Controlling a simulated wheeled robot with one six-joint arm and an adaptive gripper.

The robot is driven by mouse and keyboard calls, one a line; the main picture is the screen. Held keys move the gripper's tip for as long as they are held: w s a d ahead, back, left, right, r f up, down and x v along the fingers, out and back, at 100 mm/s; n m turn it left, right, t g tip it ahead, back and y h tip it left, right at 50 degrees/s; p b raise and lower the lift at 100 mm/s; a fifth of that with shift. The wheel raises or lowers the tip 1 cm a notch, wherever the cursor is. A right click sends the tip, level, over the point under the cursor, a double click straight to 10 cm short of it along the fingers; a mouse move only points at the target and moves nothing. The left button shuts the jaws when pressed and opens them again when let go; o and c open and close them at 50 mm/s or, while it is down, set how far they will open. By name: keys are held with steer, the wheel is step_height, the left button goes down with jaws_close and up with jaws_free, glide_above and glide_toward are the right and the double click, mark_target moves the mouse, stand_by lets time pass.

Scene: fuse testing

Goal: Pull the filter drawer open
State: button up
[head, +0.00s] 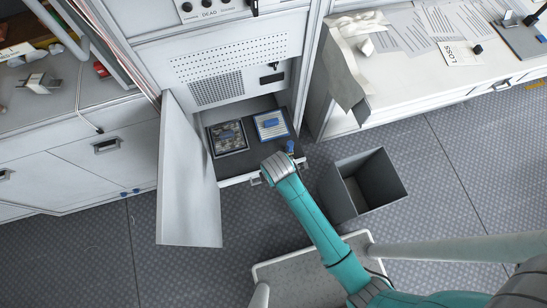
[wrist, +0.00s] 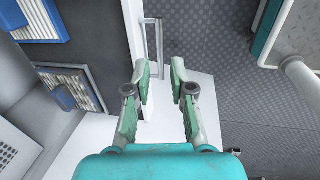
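The filter drawer (head: 262,155) stands out from the white cabinet, with its dark inside showing. In the wrist view, the drawer's white front rim (wrist: 122,60) carries a metal bar handle (wrist: 160,38). My gripper (wrist: 163,70) is open, its green fingers to either side of the handle's near end. I cannot tell whether either finger touches the handle. In the head view, my wrist hides part of the drawer front.
An open white cabinet door (head: 188,185) hangs left of the drawer. A grey bin (head: 345,195) stands on the floor to the right. A worktable (head: 430,85) with papers is at the right. Patterned floor (head: 240,262) is clear in front.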

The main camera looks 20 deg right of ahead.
steer(key=shift+s+r, duration=0.2)
steer(key=shift+r, duration=0.7)
steer(key=shift+s+r, duration=0.15)
steer(key=shift+r, duration=0.7)
steer(key=s+d+r+m+t+y, duration=0.1)
steer(key=s+d+r+m+t, duration=0.15)
steer(key=s+m, duration=0.35)
steer(key=s+d+r+m+t, duration=0.2)
steer(key=s+d+m+t, duration=0.15)
steer(key=s, duration=0.45)
steer(key=s+d+r+m+t, duration=0.2)
steer(key=s+r+m+t, duration=0.1)
steer(key=r, duration=0.8)
steer(key=s+d+r+m+t+h, duration=0.1)
steer(key=s+r+m, duration=0.4)
steer(key=r, duration=0.5)
steer(key=s+d+t, duration=0.1)
steer(key=s+t, duration=0.1)
steer(key=shift+s+r+t, duration=0.3)
steer(key=shift+s+r, duration=0.05)
